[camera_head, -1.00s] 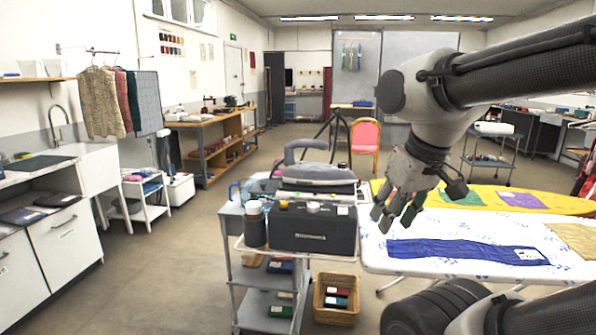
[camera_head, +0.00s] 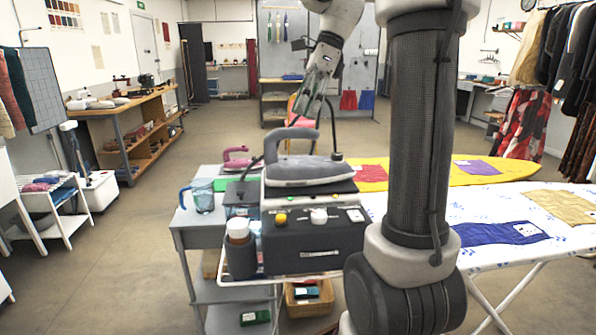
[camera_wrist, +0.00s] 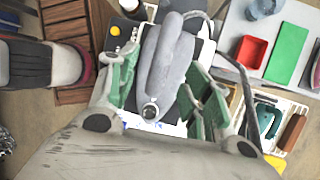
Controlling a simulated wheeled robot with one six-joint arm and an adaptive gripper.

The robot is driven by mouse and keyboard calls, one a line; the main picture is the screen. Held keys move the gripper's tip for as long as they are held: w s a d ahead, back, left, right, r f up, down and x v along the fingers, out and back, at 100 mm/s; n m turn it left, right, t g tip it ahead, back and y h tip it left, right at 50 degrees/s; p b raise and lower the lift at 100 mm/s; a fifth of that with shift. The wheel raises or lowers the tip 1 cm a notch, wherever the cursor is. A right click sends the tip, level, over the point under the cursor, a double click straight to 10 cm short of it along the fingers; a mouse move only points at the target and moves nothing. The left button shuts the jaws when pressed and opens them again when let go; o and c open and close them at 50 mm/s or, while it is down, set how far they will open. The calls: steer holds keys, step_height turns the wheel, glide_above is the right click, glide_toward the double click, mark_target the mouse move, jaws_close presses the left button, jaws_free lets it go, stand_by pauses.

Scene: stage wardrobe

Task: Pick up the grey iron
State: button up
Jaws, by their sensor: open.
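In the wrist view the iron (camera_wrist: 158,62) lies between my gripper's spread fingers. My gripper (camera_head: 310,108) is open and empty, pointing down above the iron's handle in the head view. The wrist view shows my gripper (camera_wrist: 165,85) with one green-lined finger on each side of the iron. Whether a finger touches the iron I cannot tell.
A dark cord rises beside the grey iron. An ironing board (camera_head: 510,262) with cloths stands at right.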

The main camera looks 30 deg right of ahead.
mark_target(294, 134)
steer(key=x, duration=0.7)
steer(key=shift+w+f, duration=0.1)
steer(key=shift+w, duration=0.05)
jaws_close()
